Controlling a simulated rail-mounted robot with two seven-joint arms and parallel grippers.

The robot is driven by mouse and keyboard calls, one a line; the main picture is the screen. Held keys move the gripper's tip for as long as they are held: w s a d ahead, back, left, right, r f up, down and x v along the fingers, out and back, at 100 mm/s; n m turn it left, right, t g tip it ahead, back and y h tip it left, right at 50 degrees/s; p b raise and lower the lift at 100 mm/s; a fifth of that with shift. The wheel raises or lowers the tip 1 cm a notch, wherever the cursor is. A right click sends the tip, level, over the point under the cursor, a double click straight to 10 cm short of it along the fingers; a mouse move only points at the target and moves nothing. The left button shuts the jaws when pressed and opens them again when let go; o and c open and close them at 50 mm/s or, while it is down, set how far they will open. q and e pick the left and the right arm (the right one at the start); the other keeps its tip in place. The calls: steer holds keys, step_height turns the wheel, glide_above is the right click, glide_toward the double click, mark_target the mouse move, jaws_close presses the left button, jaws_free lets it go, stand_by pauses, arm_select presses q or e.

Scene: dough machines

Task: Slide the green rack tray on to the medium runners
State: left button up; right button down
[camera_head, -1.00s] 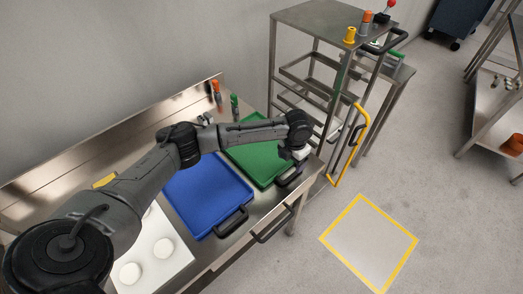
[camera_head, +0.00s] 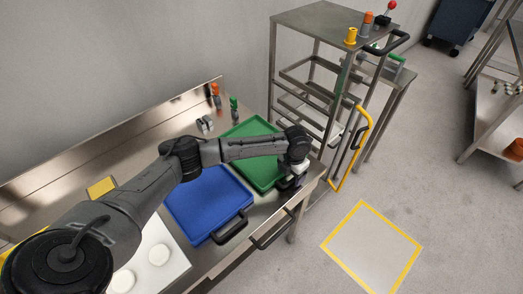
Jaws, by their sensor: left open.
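The green rack tray (camera_head: 262,174) lies flat on the steel bench, to the right of a blue tray (camera_head: 208,202). My left arm crosses over it and hides its middle. My left gripper (camera_head: 290,181) is open and points down at the green tray's front right edge, where its dark handle is. The fingers and the handle overlap in the picture, so I cannot tell whether they touch. The steel rack (camera_head: 272,75) with runners at several heights stands behind the bench's right end. My right gripper is not in view.
A yellow handle (camera_head: 366,133) sticks out from the rack's front. A white board (camera_head: 150,268) with round white pieces lies at the bench's near left. Small orange and green-topped bottles (camera_head: 216,92) stand at the back. A yellow-framed floor square (camera_head: 371,247) is clear.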

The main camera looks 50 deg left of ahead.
arm_select(q)
steer(key=shift+p, duration=0.4)
steer(key=shift+p, duration=0.45)
stand_by(0.5)
jaws_close()
stand_by(0.7)
steer(key=shift+r+p, duration=1)
steer(key=shift+p, duration=0.15)
steer(key=shift+r+p, duration=0.55)
steer(key=shift+p, duration=0.05)
stand_by(0.9)
